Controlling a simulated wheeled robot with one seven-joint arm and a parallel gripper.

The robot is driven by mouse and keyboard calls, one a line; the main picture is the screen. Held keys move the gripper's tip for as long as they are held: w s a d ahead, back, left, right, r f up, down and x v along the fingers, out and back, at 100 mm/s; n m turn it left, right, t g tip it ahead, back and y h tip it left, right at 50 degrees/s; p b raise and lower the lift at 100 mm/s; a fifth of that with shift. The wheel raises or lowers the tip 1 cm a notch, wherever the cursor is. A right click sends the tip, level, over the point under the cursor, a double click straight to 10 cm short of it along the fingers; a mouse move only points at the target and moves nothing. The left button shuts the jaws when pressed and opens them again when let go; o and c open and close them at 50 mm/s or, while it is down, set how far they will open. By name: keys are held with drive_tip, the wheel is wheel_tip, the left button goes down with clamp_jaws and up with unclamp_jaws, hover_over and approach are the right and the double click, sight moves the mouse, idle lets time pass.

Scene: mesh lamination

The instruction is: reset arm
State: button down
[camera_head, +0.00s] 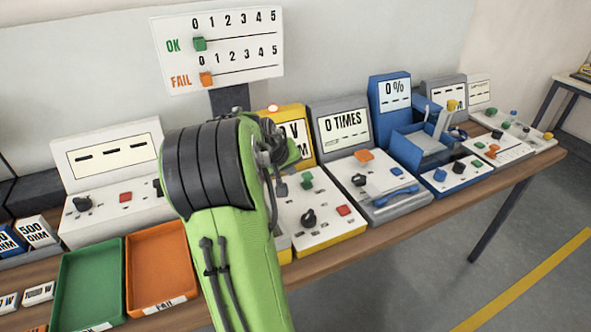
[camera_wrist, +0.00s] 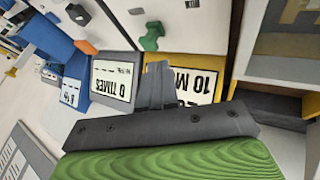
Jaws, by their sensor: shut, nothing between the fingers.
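My green arm (camera_head: 235,220) rises from the bottom of the head view and bends at a black ribbed joint in front of the bench. My gripper shows in the wrist view (camera_wrist: 156,85) with its grey fingers together and nothing between them. It overlaps the grey "0 TIMES" display and the yellow meter in that picture. In the head view the fingers cannot be made out clearly behind the arm.
The bench holds a green tray (camera_head: 92,285), an orange FAIL tray (camera_head: 162,268), a grey "0 TIMES" machine (camera_head: 343,128), a blue "0 %" machine (camera_head: 390,97) and a white display box (camera_head: 108,155). The OK/FAIL counter board (camera_head: 218,48) stands behind. Floor is clear at right.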

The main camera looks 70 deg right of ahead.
drive_tip(key=shift+v, duration=0.75)
drive_tip(key=shift+w, duration=0.1)
drive_tip(key=w+a+r+n+t+y+p, duration=0.1)
drive_tip(key=w+a+r+t, duration=0.15)
drive_tip(key=a, duration=0.55)
drive_tip(key=w+a+r+n+t+y+p, duration=0.1)
drive_tip(key=w+a+r+n, duration=0.2)
drive_tip(key=a, duration=0.5)
drive_tip(key=w+a+r+t+y+p, duration=0.1)
drive_tip(key=w+a+r+t+y, duration=0.2)
drive_tip(key=a, duration=0.4)
drive_tip(key=s+a+n+y+p, duration=0.1)
drive_tip(key=s+a+n, duration=0.2)
drive_tip(key=a, duration=0.7)
drive_tip(key=s+a+r+n+y+p, duration=0.1)
drive_tip(key=s+a+n, duration=0.2)
drive_tip(key=a, duration=0.8)
drive_tip(key=s, duration=0.2)
drive_tip(key=shift+s, duration=0.3)
